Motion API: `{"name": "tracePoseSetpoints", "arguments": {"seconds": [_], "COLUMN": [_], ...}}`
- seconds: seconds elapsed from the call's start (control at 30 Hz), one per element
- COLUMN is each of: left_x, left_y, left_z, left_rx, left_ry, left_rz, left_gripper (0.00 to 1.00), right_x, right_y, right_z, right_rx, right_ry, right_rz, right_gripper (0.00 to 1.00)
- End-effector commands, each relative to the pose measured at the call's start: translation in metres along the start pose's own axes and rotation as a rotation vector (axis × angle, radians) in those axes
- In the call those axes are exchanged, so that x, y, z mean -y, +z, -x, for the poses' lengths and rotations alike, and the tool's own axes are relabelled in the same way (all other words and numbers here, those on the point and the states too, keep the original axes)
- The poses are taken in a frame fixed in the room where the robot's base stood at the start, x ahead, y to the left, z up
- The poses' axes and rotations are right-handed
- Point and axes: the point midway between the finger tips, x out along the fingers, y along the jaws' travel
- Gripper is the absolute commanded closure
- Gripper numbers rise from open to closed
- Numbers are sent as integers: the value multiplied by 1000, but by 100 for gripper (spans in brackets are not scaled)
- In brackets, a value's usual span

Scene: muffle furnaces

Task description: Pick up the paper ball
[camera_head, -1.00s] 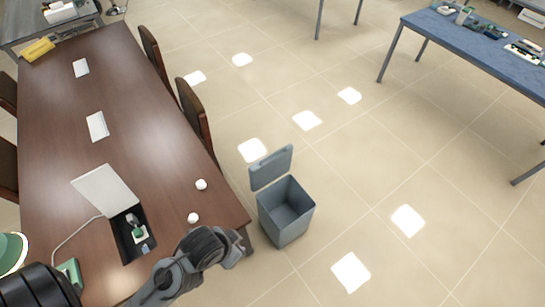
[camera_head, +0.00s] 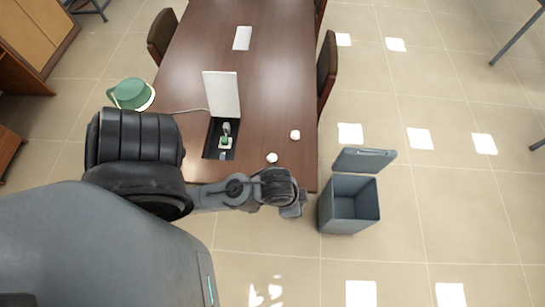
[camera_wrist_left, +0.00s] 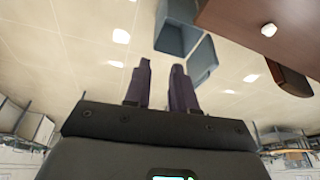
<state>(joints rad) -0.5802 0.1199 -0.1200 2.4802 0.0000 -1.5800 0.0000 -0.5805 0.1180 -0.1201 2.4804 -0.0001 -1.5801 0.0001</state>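Two small white paper balls lie on the brown table (camera_head: 283,60) near its front right corner. One paper ball (camera_head: 295,134) is farther back; the other paper ball (camera_head: 272,158) is nearer my arm. My left gripper (camera_head: 295,207) is just beyond the table's front edge, between the near ball and the bin, touching neither ball. In the left wrist view, the left gripper's two dark fingers (camera_wrist_left: 161,68) stand apart with nothing between them. One paper ball (camera_wrist_left: 268,30) shows on the table at the upper right there. My right gripper is out of view.
A grey bin (camera_head: 347,208) with its lid raised stands on the floor right of the table; it also shows in the left wrist view (camera_wrist_left: 178,38).

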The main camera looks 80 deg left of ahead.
Motion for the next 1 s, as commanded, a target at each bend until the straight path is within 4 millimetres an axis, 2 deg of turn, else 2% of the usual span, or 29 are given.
{"name": "tracePoseSetpoints", "arguments": {"seconds": [0.43, 0.77, 0.8, 1.0], "left_x": [0, 0, 0, 0], "left_y": [0, 0, 0, 0], "left_z": [0, 0, 0, 0], "left_rx": [0, 0, 0, 0], "left_ry": [0, 0, 0, 0], "left_rz": [0, 0, 0, 0], "left_gripper": [75, 24, 21, 21], "right_x": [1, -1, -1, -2], "right_y": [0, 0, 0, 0], "right_z": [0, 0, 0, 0], "right_rx": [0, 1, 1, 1], "right_ry": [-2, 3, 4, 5], "right_rz": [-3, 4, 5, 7], "right_gripper": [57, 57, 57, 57]}}
